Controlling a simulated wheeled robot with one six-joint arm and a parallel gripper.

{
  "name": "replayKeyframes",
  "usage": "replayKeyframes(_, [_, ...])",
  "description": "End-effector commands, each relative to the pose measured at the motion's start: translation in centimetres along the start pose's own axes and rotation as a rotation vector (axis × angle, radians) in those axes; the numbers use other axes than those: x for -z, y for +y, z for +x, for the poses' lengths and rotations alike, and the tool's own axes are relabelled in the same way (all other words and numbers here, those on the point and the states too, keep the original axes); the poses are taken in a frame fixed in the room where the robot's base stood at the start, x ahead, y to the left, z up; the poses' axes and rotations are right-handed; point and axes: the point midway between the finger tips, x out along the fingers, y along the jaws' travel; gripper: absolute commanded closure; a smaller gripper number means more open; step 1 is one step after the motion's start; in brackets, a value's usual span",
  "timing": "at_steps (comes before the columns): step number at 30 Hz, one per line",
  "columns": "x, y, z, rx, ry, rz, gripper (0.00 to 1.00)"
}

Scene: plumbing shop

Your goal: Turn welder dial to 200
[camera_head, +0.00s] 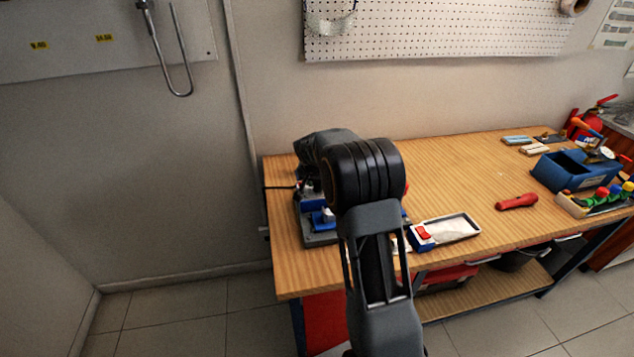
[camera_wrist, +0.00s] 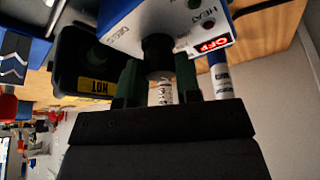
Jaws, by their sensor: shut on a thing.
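In the wrist view the welder (camera_wrist: 185,14) is a blue and white body with a red display reading OFF and small lettering beside it. Its dial (camera_wrist: 158,50) is a dark round knob on the near face. My gripper (camera_wrist: 160,72) has its two dark green fingers on either side of the dial and is shut on it. In the head view my arm hides the gripper and most of the welder; blue parts (camera_head: 322,219) show at the left of the bench.
A black holder with a yellow HOT label (camera_wrist: 95,86) is beside the welder. On the wooden bench (camera_head: 470,170) lie a white tray (camera_head: 452,229), a red-handled tool (camera_head: 517,202) and a blue toolbox (camera_head: 562,172). The middle back of the bench is clear.

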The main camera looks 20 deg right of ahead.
Motion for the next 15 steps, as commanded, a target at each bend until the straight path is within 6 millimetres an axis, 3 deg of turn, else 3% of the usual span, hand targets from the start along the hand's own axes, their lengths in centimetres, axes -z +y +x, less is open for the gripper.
replayKeyframes(15, [0.05, 0.21, 0.14, 0.181, 0.002, -0.426, 0.93])
